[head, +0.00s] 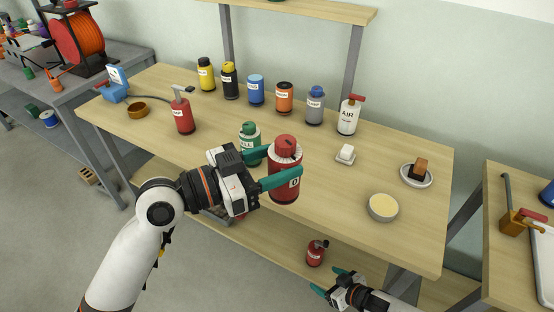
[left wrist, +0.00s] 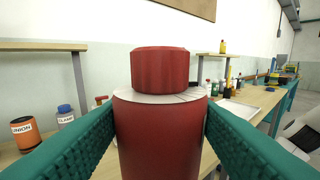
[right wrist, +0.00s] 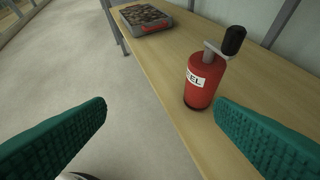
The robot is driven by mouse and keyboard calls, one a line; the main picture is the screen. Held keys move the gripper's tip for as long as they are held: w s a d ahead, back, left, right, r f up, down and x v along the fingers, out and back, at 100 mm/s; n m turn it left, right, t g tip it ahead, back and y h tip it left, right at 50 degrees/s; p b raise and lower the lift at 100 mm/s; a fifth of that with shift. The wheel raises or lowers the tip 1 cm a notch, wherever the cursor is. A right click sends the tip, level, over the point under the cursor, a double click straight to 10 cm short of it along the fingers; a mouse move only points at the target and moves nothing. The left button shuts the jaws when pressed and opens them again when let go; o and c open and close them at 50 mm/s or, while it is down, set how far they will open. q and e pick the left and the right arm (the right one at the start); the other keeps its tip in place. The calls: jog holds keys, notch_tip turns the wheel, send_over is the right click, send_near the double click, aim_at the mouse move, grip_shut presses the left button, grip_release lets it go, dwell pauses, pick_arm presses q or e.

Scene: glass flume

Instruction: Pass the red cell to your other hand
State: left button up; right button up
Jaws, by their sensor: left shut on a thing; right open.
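The red cell (head: 284,190) is a large red cylinder with a red cap and a pale ring under the cap. My left gripper (head: 284,165) is shut on its sides and holds it upright at the near edge of the workbench. In the left wrist view the cell (left wrist: 160,135) fills the space between the two teal fingers. Its lower part is cut off there. My right gripper (head: 327,280) is open and empty, low at the bottom of the head view, below and apart from the cell.
A small red pump can (right wrist: 203,82) stands on the lower shelf, beyond my right fingers.

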jog(key=s+d+f+m+g+h, duration=0.1)
jog(key=s+d+f+h, duration=0.15)
jog(key=s+f, duration=0.4)
jog(key=s+d+f+m+g+h, duration=0.1)
jog(key=s+d+f+h, duration=0.15)
jog(key=s+f, duration=0.4)
jog(key=s+f+g, duration=0.2)
jog(key=s+f, duration=0.2)
jog(key=s, duration=0.7)
jog(key=s+f+m+g+h, duration=0.1)
jog(key=s+f+g, duration=0.2)
jog(key=s, duration=0.8)
jog(key=shift+a+f+g, duration=0.25)
jog(key=shift+f+g, duration=0.05)
jog(key=shift+f, duration=0.1)
